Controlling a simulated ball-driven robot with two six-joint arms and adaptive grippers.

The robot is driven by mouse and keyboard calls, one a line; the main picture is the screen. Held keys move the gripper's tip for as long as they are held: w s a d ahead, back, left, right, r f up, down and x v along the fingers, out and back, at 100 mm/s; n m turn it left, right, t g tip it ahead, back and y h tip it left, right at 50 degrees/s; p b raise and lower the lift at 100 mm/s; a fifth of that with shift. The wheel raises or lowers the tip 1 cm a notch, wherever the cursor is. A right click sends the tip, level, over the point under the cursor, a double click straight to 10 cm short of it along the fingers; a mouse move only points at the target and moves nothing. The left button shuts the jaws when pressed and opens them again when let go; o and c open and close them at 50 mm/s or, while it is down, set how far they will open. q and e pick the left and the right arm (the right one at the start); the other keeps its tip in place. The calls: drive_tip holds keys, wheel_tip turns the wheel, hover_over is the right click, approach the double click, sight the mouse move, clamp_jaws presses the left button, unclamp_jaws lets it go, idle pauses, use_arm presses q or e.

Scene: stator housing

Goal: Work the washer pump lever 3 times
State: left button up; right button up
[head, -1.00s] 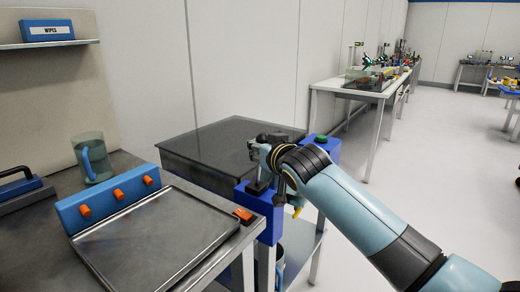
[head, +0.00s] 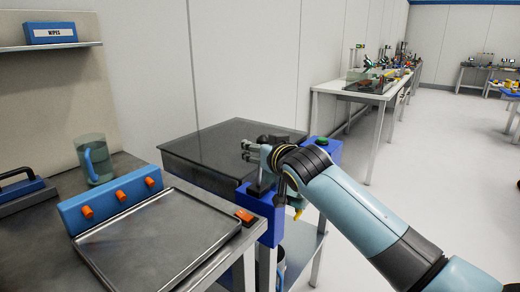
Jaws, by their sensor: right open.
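The washer is a dark, flat-topped tank (head: 215,145) with blue parts at its right side. A blue block (head: 262,208) on its near corner carries a dark fitting with a short upright metal rod (head: 262,180). I cannot clearly make out the pump lever; my right arm and wrist cover much of this corner. My right gripper (head: 247,151) is open, pointing left just above the tank's right edge, with nothing visible between its fingers. Whether it touches a washer part cannot be told. My left gripper is not in view.
A blue post with a green button (head: 322,141) stands just behind my right wrist. A metal tray (head: 160,240) with a blue, orange-knobbed panel (head: 110,199) lies on the near bench. A clear jug (head: 93,158) stands behind it. Open floor lies to the right.

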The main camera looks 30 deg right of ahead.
drive_tip(key=shift+s, duration=0.1)
drive_tip(key=shift+s, duration=0.35)
drive_tip(key=v, duration=1.1)
drive_tip(key=shift+a, duration=0.1)
